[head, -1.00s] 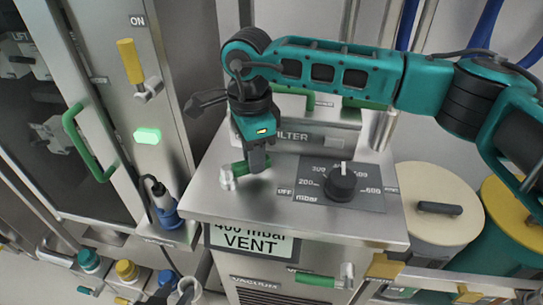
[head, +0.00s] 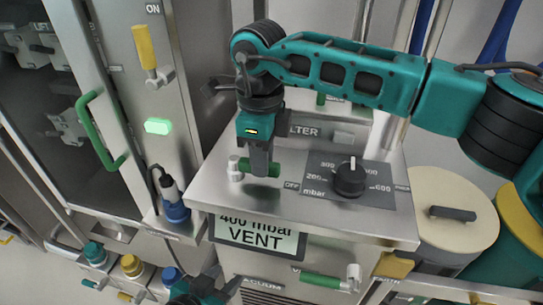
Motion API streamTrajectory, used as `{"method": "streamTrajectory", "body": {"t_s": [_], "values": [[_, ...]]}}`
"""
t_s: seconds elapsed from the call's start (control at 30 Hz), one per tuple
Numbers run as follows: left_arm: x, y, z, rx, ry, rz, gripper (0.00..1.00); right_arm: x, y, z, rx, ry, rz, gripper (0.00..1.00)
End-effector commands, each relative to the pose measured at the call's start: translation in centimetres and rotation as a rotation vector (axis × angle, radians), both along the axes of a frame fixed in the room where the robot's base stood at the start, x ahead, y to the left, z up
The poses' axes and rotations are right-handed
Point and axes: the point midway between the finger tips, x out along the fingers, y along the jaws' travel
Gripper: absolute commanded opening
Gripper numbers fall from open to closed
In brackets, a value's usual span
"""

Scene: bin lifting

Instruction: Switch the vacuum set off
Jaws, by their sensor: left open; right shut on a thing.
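The vacuum set is a steel cabinet (head: 215,185) with a display (head: 255,236) reading "400 mbar VENT". Its black knob (head: 349,180) sits on a grey dial plate (head: 318,188) marked OFF, 200, 300 and 600 mbar. The knob's white mark points up, away from OFF. My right gripper (head: 260,164) reaches down from above and is shut on the green lever (head: 272,171) on the cabinet top, left of the dial. My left gripper (head: 222,280) is open and empty at the bottom edge, below the display, partly cut off.
Another green-handled lever (head: 322,282) is on the cabinet front. At left stand a yellow lever (head: 144,45) under ON, a lit green lamp (head: 157,127) and a green door handle (head: 98,130). A cream-lidded drum (head: 470,235) stands at right.

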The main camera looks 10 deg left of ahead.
Motion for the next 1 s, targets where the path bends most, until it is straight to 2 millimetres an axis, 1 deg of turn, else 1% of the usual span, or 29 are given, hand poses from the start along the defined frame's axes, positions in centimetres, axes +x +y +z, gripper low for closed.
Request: {"method": "streamTrajectory", "body": {"t_s": [0.37, 0.4, 0.67, 0.87, 1.0], "values": [[-0.18, -0.02, -0.13, -0.001, 0.003, 0.0, 0.43, -0.05, 0.04, 0.0, -0.001, 0.003, -0.014, 0.0], [-0.24, -0.01, -0.2, -0.001, 0.005, 0.0, 0.43, -0.05, 0.04, -0.01, -0.001, 0.003, -0.014, 0.24], [-0.55, 0.02, -0.64, 0.001, 0.015, 0.0, 0.43, -0.04, 0.06, -0.02, 0.0, 0.002, -0.01, 0.49], [-0.58, 0.02, -0.7, 0.001, 0.017, 0.001, 0.43, -0.04, 0.06, -0.01, 0.0, 0.001, -0.009, 0.49], [-0.56, 0.02, -0.58, 0.0, 0.016, 0.001, 0.43, 0.02, 0.08, 0.72, 0.001, -0.001, -0.008, 0.49]]}}
